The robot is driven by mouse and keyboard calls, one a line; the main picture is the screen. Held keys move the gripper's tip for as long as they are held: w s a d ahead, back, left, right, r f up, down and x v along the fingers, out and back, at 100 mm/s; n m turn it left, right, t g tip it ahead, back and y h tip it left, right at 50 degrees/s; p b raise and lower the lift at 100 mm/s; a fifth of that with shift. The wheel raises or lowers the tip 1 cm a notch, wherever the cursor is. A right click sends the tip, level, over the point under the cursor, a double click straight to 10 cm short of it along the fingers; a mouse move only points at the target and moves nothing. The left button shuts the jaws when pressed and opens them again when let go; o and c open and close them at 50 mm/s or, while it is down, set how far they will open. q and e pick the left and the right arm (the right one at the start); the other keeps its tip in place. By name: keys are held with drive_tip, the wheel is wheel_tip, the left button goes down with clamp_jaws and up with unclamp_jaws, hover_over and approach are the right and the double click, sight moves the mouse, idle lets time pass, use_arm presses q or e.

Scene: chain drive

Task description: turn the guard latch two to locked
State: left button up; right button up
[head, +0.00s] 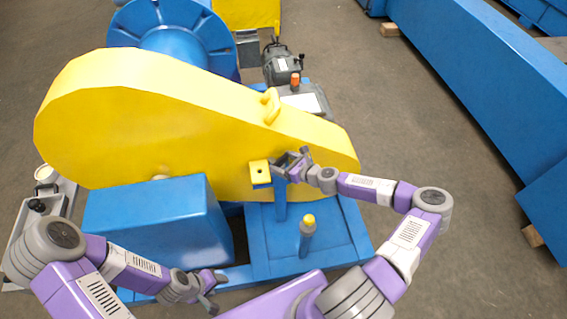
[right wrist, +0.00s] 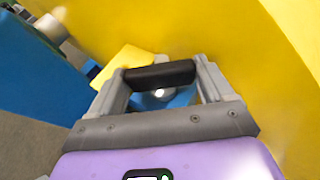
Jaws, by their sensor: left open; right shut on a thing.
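The yellow chain guard (head: 150,125) stands closed over the drive. A yellow tab with a hole (head: 260,171) sticks out near its lower edge, above a blue post (head: 280,203). My right gripper (head: 292,160) is at the guard beside this tab. In the right wrist view the fingers (right wrist: 162,82) are shut on a dark bar, the latch handle (right wrist: 160,75), which lies crosswise between them. The tab (right wrist: 122,62) shows just behind. The latch's base is mostly hidden. My left gripper (head: 214,292) is open and empty, low in front of the blue box.
A blue box (head: 160,225) stands in front of the guard. A blue post with a yellow top (head: 308,235) rises from the blue base, below my right forearm. A yellow handle (head: 271,105) sits on the guard. A grey motor (head: 282,66) is behind.

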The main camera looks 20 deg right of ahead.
drive_tip(key=shift+s+f, duration=0.1)
drive_tip(key=shift+f, duration=0.05)
drive_tip(key=o, duration=0.8)
drive_tip(key=shift+o, duration=0.7)
drive_tip(key=shift+r+h, duration=0.2)
drive_tip(key=shift+h, duration=0.1)
